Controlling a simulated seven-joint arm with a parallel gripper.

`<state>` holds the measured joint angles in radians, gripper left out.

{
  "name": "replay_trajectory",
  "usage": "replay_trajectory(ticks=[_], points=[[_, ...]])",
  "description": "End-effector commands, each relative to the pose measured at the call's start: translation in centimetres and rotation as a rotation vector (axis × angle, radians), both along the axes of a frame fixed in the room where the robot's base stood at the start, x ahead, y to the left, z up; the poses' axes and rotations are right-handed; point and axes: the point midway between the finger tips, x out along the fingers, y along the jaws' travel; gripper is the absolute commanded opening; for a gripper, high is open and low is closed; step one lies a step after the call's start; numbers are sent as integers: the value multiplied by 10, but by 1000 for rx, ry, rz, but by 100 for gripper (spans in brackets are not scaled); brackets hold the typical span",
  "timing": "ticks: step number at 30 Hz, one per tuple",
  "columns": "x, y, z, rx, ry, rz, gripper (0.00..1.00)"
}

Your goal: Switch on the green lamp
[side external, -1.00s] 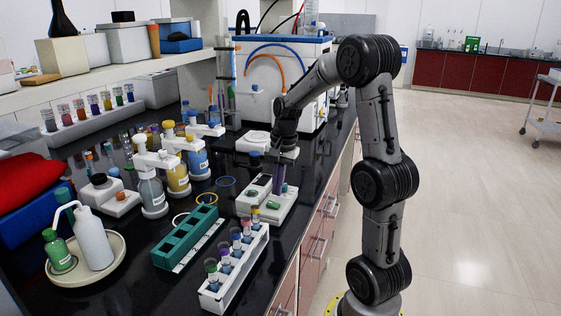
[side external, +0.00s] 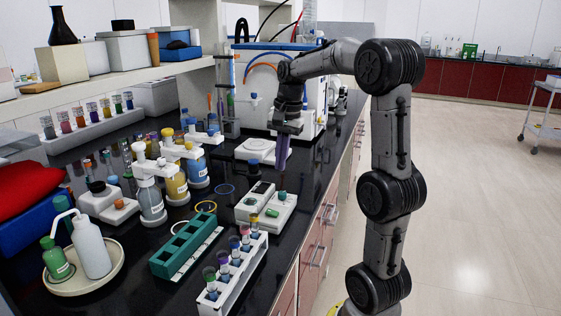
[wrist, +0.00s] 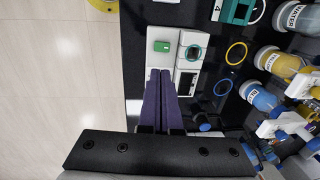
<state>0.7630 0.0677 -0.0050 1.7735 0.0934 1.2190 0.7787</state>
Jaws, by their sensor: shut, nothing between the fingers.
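A white two-part device (side external: 250,205) stands on the black bench near its front edge. On its right part a green lamp (side external: 272,213) faces up; it also shows in the wrist view (wrist: 161,46). I cannot tell whether it is lit. The left part has a round knob and a dark panel (wrist: 187,83). My gripper (side external: 281,170), with long purple fingers, is shut and empty, pointing down above the device's far end. In the wrist view its fingertips (wrist: 160,72) cover the device's near part.
A teal rack (side external: 185,245) and a white rack of capped tubes (side external: 235,275) stand in front of the device. Labelled bottles (side external: 175,185) stand to its left. A white balance-like unit (side external: 255,150) and a large white-blue box (side external: 300,90) are behind.

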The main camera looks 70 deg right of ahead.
Motion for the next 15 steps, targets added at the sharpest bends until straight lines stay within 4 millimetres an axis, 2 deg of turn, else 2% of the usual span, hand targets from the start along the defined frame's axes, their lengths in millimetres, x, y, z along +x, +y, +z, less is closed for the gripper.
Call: replay_trajectory(ticks=[15], points=[[5, -1, 3, -3, -68, -1, 0]])
